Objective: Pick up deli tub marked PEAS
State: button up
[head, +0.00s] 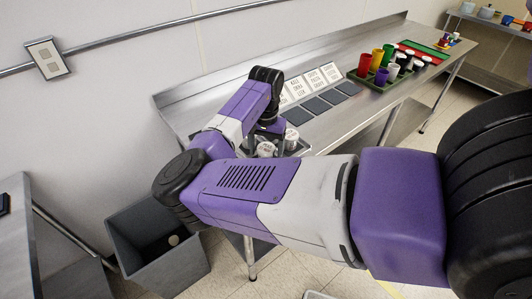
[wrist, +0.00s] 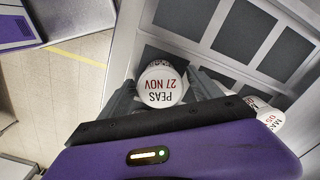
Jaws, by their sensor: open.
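The deli tub marked PEAS (wrist: 161,86) is a white round tub with red and dark print reading PEAS 27 NOV. In the wrist view it stands between the two spread fingers of my gripper (wrist: 161,88), which is open. I cannot tell whether a finger touches it. In the head view two white-lidded tubs (head: 266,149) (head: 291,137) show beside my arm, and I cannot read which is PEAS. My fingertips are hidden behind my arm there.
Other white tubs (wrist: 268,118) stand right of the gripper in the wrist view. Dark squares (head: 317,105) and printed cards (head: 297,87) lie along the steel counter (head: 385,112). A tray of coloured cups (head: 384,77) stands further along. A grey bin (head: 158,247) is on the floor.

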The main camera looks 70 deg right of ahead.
jog(key=c, duration=1.4)
jog(key=shift+r, duration=0.1)
